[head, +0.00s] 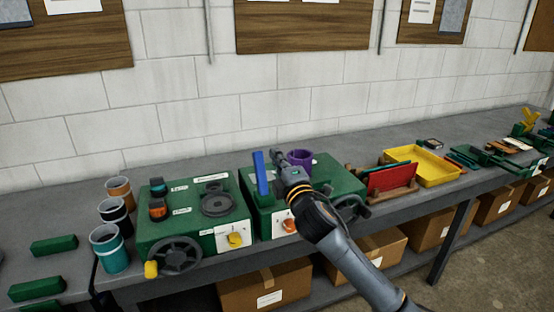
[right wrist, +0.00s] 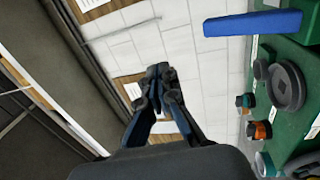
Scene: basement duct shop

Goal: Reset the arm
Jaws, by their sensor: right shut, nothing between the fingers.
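My right arm (head: 355,262) reaches in from the lower right in the head view. Its right gripper (head: 278,157) is over the right green machine (head: 322,172), between an upright blue lever (head: 261,174) and a purple cup (head: 300,160). The right wrist view shows this gripper's fingers (right wrist: 160,74) closed together with nothing between them. The blue lever (right wrist: 252,23) appears at that view's upper right, apart from the fingers. The gripper and forearm hide part of the right machine. My left gripper is not in view.
The left green machine (head: 155,231) has a handwheel (head: 175,256) in front. Several cups, including a teal one (head: 110,252), stand left of it. A yellow tray (head: 432,166) and a red panel (head: 391,178) are to the right. Cardboard boxes (head: 265,287) sit below the bench.

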